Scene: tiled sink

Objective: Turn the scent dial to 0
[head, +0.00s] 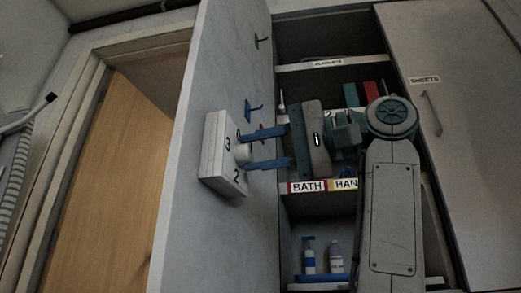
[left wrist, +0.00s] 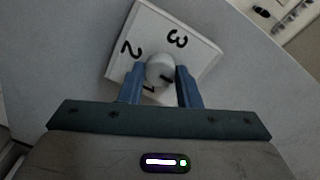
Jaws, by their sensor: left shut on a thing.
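The scent dial is a white square plate (head: 217,158) on the inner face of a grey panel, with a round pale knob (head: 241,154). In the left wrist view the plate (left wrist: 152,28) shows 2, 3 and a partly covered 1; I see no 0. The knob (left wrist: 160,68) has a short dark mark on its lower right side. My left gripper (head: 244,152) is shut on the knob, one blue finger on each side. The fingers (left wrist: 158,75) hide parts of the plate. My right gripper is not in view.
The grey panel (head: 205,70) stands open beside a cupboard with shelves labelled BATH and HAN (head: 308,187). Bottles (head: 309,255) stand on the lower shelf. A door marked SHEETS (head: 455,110) is at right.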

